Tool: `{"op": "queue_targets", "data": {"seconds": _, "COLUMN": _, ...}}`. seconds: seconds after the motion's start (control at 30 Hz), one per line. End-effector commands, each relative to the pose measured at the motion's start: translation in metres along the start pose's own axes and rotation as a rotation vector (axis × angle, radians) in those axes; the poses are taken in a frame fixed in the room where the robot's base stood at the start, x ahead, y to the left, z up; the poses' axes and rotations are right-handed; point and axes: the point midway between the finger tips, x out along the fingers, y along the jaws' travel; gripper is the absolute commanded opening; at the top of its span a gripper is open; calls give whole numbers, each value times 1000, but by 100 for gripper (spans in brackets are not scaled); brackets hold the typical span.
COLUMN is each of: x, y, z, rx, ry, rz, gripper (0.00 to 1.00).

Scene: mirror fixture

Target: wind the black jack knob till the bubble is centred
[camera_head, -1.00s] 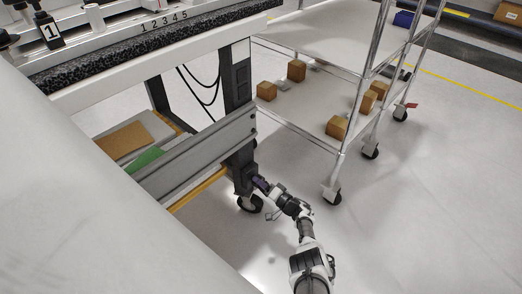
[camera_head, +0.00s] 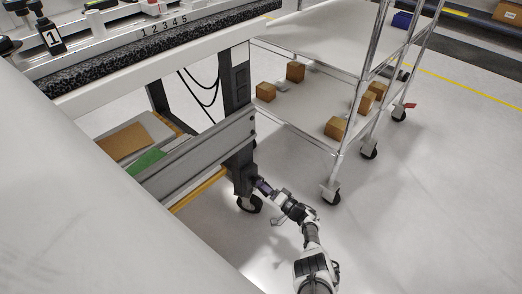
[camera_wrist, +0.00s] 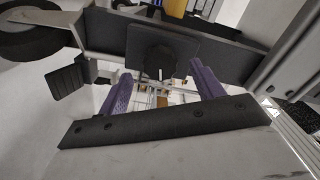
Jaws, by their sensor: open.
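The black jack knob (camera_wrist: 161,61) is a round, ribbed knob with a white mark on its lower face. In the wrist view it sits in front of a dark plate on the table's leg. My gripper (camera_wrist: 162,70) has two purple fingers spread apart, one on each side below the knob, with a gap to each side of it. I cannot tell whether the fingertips reach its depth. In the head view my gripper (camera_head: 261,186) is at the foot of the dark table leg (camera_head: 241,165), and the knob is hidden there. I cannot make out the bubble in either view.
A caster (camera_head: 249,204) stands beside the leg; a wheel (camera_wrist: 35,40) shows upper left in the wrist view. A grey rail (camera_head: 200,155) crosses beside the leg. A wire cart (camera_head: 330,60) with several brown boxes stands right. Floor (camera_head: 430,200) right of my arm is clear.

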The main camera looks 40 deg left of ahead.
Motion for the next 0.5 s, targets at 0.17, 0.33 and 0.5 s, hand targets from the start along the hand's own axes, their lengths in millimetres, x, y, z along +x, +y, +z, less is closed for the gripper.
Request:
{"op": "queue_targets", "data": {"seconds": 0.17, "x": -45, "y": -3, "z": -3, "rx": 2, "ry": 5, "rz": 4, "gripper": 66}}
{"op": "queue_targets", "data": {"seconds": 0.33, "x": -80, "y": -2, "z": -2, "rx": 1, "ry": 3, "rz": 4, "gripper": 66}}
{"op": "queue_targets", "data": {"seconds": 0.5, "x": -102, "y": -1, "z": 0, "rx": 1, "ry": 1, "rz": 2, "gripper": 66}}
